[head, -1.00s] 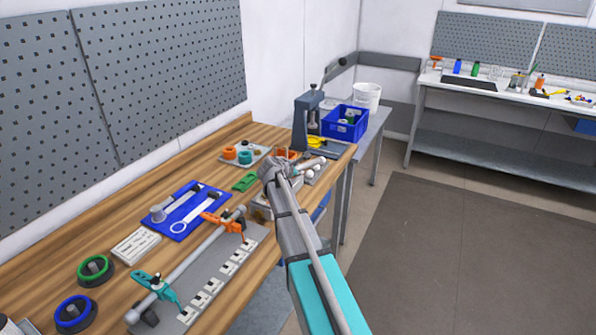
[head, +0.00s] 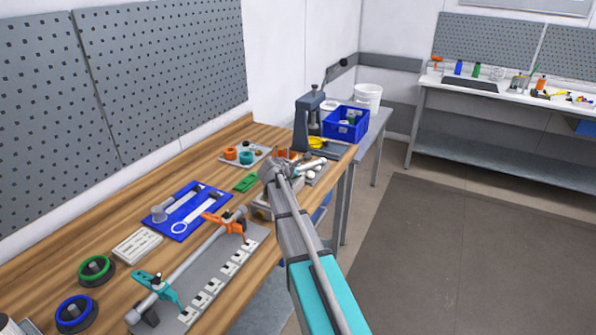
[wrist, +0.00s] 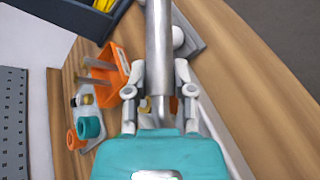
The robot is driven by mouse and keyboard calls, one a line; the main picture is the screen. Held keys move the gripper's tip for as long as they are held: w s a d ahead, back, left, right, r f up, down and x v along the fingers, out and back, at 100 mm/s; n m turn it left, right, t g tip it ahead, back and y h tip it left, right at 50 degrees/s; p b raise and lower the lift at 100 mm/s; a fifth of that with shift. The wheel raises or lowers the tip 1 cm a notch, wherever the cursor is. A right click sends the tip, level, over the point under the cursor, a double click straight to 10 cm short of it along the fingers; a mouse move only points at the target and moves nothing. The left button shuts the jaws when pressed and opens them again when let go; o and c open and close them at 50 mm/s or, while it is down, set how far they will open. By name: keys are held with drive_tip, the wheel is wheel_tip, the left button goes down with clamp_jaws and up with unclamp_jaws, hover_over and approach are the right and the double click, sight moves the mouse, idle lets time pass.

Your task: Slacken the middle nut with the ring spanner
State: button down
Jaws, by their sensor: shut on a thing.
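My gripper (head: 270,168) is over the right edge of the wooden bench. In the wrist view its fingers (wrist: 159,78) are shut on a smooth grey metal bar (wrist: 159,28), which points away from me. In the head view a pale bar (head: 311,164) sticks out to the right of the gripper. I cannot make out the middle nut in either view.
A rod with an orange clamp (head: 225,225) and a teal clamp (head: 152,283) lies along a grey plate (head: 252,241) with white blocks. An orange bin (wrist: 112,72) is left of the bar. A blue crate (head: 346,124) and a press (head: 301,122) stand behind.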

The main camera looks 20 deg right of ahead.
drive_tip(key=shift+r+p, duration=1.3)
idle(3.1)
drive_tip(key=shift+r+p, duration=1.45)
drive_tip(key=c, duration=1.2)
unclamp_jaws()
clamp_jaws()
